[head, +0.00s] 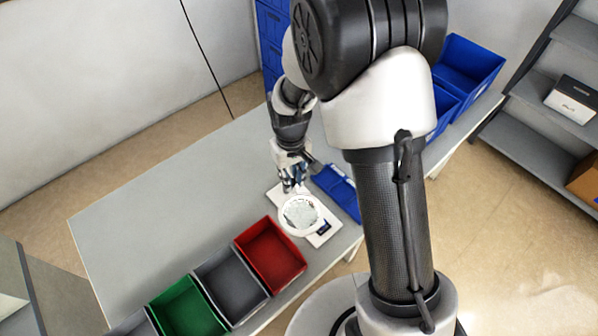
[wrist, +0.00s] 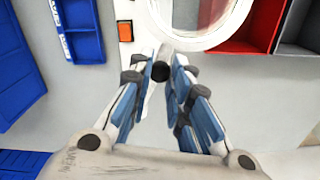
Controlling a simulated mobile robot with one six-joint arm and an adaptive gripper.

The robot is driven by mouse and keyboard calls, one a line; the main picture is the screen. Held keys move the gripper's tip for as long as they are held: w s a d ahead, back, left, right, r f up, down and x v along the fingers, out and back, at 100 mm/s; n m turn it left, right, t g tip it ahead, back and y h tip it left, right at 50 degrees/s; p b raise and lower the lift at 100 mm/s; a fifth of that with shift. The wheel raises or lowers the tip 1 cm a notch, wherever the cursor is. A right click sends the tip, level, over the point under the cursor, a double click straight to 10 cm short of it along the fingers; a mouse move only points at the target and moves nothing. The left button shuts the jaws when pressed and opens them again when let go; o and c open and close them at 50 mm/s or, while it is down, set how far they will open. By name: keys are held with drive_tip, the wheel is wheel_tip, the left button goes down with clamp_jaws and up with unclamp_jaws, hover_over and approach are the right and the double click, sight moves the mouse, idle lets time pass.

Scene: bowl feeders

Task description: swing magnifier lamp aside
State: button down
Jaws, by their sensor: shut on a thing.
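The magnifier lamp has a white ring (head: 283,223) around a clear lens, low over the table in the head view. Its ring also shows at the top of the wrist view (wrist: 168,38). My gripper (head: 292,187) is just behind the ring in the head view. In the wrist view my gripper (wrist: 164,62) has its blue-padded fingers closed around a pale part beside the ring, with a round black knob (wrist: 160,71) between them. The fingers hide much of the gripped part and its joint with the ring.
A white plate with a dark display (head: 323,228) lies under the lamp. A blue divided tray (head: 337,187) is to its right. Red (head: 270,256), grey and green bins line the table's front edge.

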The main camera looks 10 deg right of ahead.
drive_tip(key=w+a+m+p, duration=0.2)
drive_tip(key=w+a+m, duration=0.2)
drive_tip(key=a+m, duration=0.4)
drive_tip(key=shift+a+m, duration=0.15)
drive_tip(key=shift+m, duration=2.45)
drive_tip(key=shift+w, duration=0.2)
drive_tip(key=c, duration=1.4)
unclamp_jaws()
drive_tip(key=shift+c, duration=0.2)
drive_tip(key=shift+r, duration=0.1)
wheel_tip(320, 180, up, 12)
